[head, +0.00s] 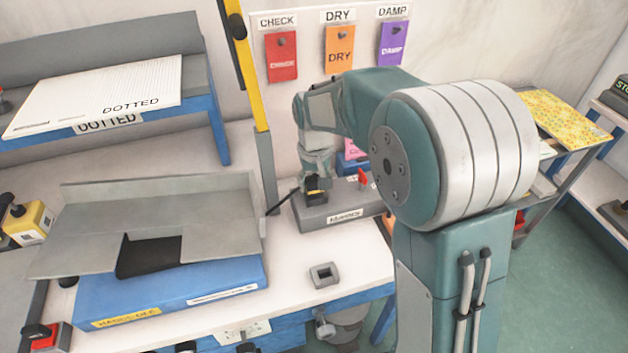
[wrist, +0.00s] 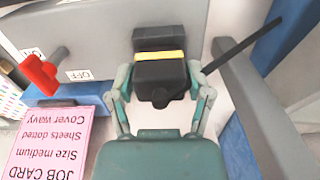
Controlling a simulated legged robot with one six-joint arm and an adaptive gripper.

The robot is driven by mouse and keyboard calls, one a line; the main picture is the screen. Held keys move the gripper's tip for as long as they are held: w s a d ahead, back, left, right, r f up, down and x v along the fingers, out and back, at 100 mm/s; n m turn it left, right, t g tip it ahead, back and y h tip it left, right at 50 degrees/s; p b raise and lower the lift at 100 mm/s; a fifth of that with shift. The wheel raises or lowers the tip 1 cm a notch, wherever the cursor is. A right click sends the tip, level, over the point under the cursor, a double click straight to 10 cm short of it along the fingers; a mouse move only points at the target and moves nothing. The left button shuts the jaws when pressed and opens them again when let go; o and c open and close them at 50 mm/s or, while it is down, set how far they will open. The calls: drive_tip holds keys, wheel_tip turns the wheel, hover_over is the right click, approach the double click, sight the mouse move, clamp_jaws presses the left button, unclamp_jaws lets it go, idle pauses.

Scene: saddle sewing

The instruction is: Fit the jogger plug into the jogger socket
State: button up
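A black plug with a yellow band, which I take as the jogger plug (wrist: 160,75), sits between the fingers of my gripper (wrist: 161,82). Both fingers appear to press its sides. A black cable runs from it to the upper right in the wrist view. In the head view, the plug (head: 316,196) is at the left end of a grey labelled box (head: 345,207). A dark grey block (wrist: 160,38) lies just beyond it; whether they touch is unclear. A small grey block with a square hole (head: 324,275), possibly the jogger socket, lies on the white table's front part.
A grey sloped tray (head: 215,220) on a blue base (head: 170,295) stands left. A yellow post (head: 245,70) rises behind the table. A red switch (wrist: 40,75) and pink job card (wrist: 48,140) are left of my gripper in the wrist view. Table around the holed block is clear.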

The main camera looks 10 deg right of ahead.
drive_tip(key=shift+o, duration=0.3)
wheel_tip(320, 180, up, 11)
drive_tip(key=shift+w+a+f, duration=0.1)
drive_tip(key=shift+f, duration=0.05)
drive_tip(key=shift+r, duration=0.6)
